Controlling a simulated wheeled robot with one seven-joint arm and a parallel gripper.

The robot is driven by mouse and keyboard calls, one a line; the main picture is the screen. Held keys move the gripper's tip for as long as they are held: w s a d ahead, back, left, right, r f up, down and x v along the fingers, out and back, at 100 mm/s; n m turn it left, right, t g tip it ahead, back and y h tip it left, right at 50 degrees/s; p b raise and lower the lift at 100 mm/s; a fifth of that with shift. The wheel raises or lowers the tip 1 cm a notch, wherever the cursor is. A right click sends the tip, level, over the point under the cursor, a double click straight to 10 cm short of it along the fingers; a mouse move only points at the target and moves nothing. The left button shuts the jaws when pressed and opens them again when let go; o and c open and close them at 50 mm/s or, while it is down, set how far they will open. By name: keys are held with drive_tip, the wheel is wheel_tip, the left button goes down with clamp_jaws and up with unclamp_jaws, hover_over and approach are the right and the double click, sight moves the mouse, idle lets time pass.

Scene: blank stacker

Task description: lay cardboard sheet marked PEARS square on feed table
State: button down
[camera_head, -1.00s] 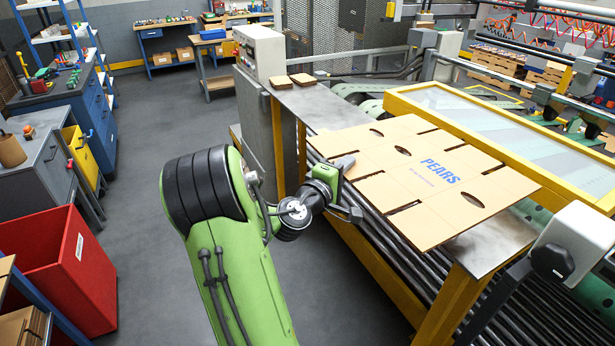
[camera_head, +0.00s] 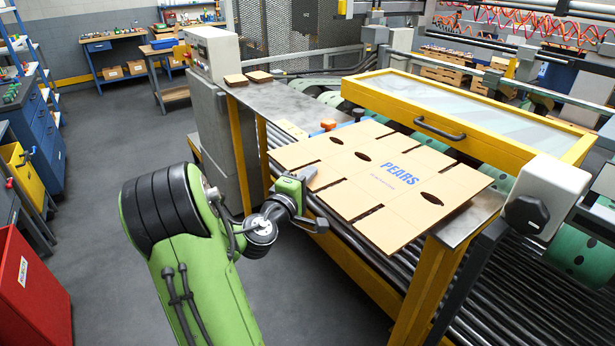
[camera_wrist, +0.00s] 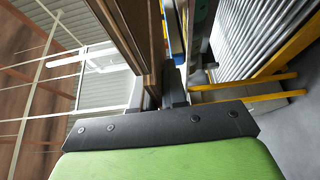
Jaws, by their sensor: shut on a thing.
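The tan cardboard sheet (camera_head: 350,200) with blue PEARS print lies nearly flat in the head view, over the metal feed table (camera_head: 464,226). My gripper (camera_head: 306,176) is shut on the sheet's left edge. In the wrist view the sheet (camera_wrist: 130,35) shows edge-on, and my gripper (camera_wrist: 170,92) has its fingers at the edge. The sheet's near-left side overhangs the rollers, and its edges look turned relative to the table. I cannot tell whether it touches the table all over. The sheet hides much of the table top.
A yellow-framed clear guard (camera_head: 470,110) with a black handle stands just behind the sheet. Two small brown pieces (camera_head: 247,78) lie on the table's far end. A grey box with a black knob (camera_head: 540,205) stands at the near right corner. An orange-topped part (camera_head: 328,125) sits behind the sheet.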

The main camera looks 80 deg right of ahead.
drive_tip(key=shift+r, duration=0.1)
idle(0.4)
drive_tip(key=s+d+f, duration=0.4)
drive_tip(key=d, duration=0.1)
drive_tip(key=shift+s+d+f, duration=0.1)
drive_tip(key=shift+s, duration=0.2)
drive_tip(key=shift+f+b, duration=0.5)
drive_tip(key=shift+b, duration=0.2)
drive_tip(key=shift+c, duration=1.4)
unclamp_jaws()
